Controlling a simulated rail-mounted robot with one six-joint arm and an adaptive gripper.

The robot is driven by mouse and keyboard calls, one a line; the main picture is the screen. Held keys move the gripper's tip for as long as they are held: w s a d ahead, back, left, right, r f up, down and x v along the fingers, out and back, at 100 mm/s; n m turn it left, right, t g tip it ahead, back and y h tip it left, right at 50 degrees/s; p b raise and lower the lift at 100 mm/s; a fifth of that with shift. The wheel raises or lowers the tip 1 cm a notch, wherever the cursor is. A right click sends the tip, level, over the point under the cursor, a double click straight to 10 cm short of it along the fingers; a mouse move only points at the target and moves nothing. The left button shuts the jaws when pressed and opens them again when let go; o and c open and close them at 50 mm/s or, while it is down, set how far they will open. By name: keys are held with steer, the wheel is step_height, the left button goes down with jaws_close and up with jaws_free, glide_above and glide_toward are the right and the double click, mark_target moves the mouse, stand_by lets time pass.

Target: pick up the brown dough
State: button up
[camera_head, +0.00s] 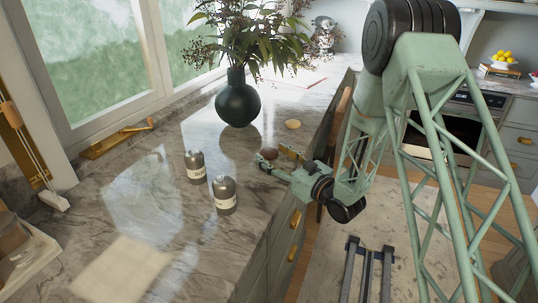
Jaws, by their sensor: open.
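A small brown rounded lump (269,153), which looks like the brown dough, lies on the grey marble counter near its right edge. My gripper (271,154) is low over the counter, its fingers pointing left and spread apart. The lump appears between or just beyond the fingertips. I cannot tell whether the fingers touch it.
A dark vase (238,103) with leafy branches stands behind the gripper. A tan round object (292,125) lies near the counter edge. Two labelled grey canisters (195,168) (224,195) stand to the left. The front left counter is mostly clear.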

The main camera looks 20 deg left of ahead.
mark_target(273, 154)
steer(key=shift+c, duration=0.4)
steer(key=c, duration=0.6)
steer(key=shift+r, duration=0.1)
steer(key=shift+r+p, duration=0.6)
steer(key=shift+r, duration=0.85)
steer(key=s+d, duration=0.3)
steer(key=s, duration=0.1)
steer(key=s+d+r+p, duration=0.1)
steer(key=s+d, duration=0.2)
steer(key=s, duration=0.1)
steer(key=s+d+r+p, duration=0.1)
steer(key=s+d, duration=0.2)
steer(key=s, duration=0.2)
steer(key=shift+d, duration=0.2)
steer(key=shift+w, duration=0.15)
